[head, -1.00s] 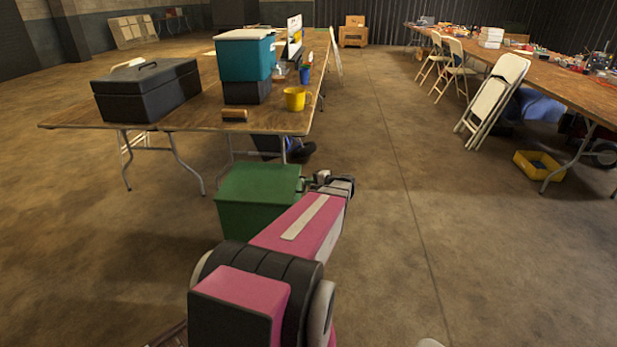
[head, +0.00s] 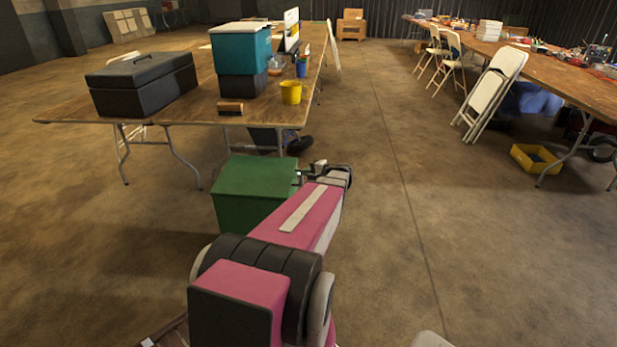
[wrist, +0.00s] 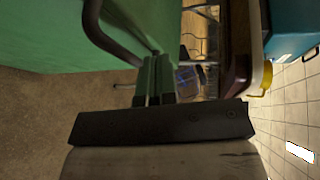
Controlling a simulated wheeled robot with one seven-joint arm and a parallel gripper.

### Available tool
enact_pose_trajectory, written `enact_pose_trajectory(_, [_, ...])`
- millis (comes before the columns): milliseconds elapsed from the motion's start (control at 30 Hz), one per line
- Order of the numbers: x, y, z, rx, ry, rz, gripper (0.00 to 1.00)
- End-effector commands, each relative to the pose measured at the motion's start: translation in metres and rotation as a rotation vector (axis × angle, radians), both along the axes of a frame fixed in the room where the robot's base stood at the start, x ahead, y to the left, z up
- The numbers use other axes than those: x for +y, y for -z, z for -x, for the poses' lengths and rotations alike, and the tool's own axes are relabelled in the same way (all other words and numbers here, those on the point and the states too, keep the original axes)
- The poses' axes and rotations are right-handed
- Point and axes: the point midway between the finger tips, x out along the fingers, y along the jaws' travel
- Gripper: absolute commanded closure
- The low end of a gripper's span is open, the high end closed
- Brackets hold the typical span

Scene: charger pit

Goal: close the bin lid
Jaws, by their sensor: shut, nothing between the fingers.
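The green bin (head: 243,208) stands on the floor in front of the near table, just left of my arm. Its green lid (head: 256,177) looks flat across the top in the head view; whether a small gap remains under it I cannot tell. My gripper (head: 302,178) is at the bin's right edge, close to the lid; contact is not clear. In the wrist view a green bin surface (wrist: 50,35) fills the upper left, with a dark curved bar (wrist: 97,32) in front of it. My gripper (wrist: 154,98) is shut and empty there.
A wooden table (head: 185,113) behind the bin bears a black toolbox (head: 145,87), a teal container (head: 242,54) and a yellow mug (head: 291,92). Folded chairs (head: 490,92) and a yellow tray (head: 536,160) are at right.

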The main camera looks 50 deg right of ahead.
Motion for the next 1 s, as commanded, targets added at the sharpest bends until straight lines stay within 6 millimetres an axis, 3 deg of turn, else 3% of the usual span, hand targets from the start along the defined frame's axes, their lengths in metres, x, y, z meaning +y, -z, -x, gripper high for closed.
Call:
enact_pose_trajectory(100, [0.004, -0.021, -0.001, -0.010, -0.001, -0.001, 1.00])
enact_pose_trajectory(600, [-0.016, -0.034, 0.079, -0.012, -0.001, -0.004, 1.00])
enact_pose_trajectory(1000, [-0.019, -0.037, 0.092, -0.012, -0.003, -0.004, 1.00])
